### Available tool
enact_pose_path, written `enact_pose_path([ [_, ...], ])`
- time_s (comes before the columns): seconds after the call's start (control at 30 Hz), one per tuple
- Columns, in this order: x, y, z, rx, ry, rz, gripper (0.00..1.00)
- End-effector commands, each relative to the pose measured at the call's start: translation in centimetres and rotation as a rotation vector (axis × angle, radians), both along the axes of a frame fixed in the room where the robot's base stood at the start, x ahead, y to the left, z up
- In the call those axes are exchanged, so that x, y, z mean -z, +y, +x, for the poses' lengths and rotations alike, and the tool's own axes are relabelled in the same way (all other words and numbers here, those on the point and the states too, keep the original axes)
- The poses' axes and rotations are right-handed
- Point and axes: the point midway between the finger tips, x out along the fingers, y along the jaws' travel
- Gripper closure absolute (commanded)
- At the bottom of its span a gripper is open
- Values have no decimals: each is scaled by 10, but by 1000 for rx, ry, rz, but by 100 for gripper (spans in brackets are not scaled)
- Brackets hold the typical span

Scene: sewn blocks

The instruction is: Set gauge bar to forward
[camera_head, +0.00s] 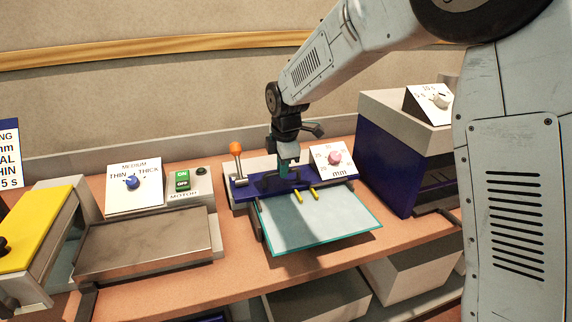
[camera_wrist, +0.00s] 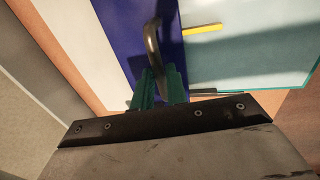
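The gauge bar (camera_head: 244,189) is a dark blue bar lying across the back of the small machine's pale bed. A dark curved handle (camera_wrist: 151,38) stands on the bar, which shows blue in the wrist view (camera_wrist: 125,25). My gripper (camera_head: 288,164) is over the bar from above. In the wrist view its green fingers (camera_wrist: 160,85) are close together with the handle's lower end between them, so it looks shut on the handle. The exact contact is partly hidden.
An orange-knobbed lever (camera_head: 236,148) stands left of the bar, and a mm dial with a pink knob (camera_head: 334,158) right of it. A thickness dial (camera_head: 132,182) and green motor switch (camera_head: 182,178) are further left. A tall blue-sided machine (camera_head: 386,168) stands close on the right.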

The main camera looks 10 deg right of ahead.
Motion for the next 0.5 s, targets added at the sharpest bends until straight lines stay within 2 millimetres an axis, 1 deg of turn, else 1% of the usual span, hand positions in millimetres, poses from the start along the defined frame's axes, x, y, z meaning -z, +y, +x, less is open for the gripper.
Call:
enact_pose_path([
  [0.03, 2, 0, -4, -1, 11, -3, 74],
  [0.07, 2, 0, -4, -1, 10, -3, 66],
  [0.37, 0, -2, -2, 1, 5, -2, 66],
  [0.47, -9, -2, -3, 1, 2, 0, 66],
  [0.5, -15, -2, -4, 1, 1, 0, 66],
])
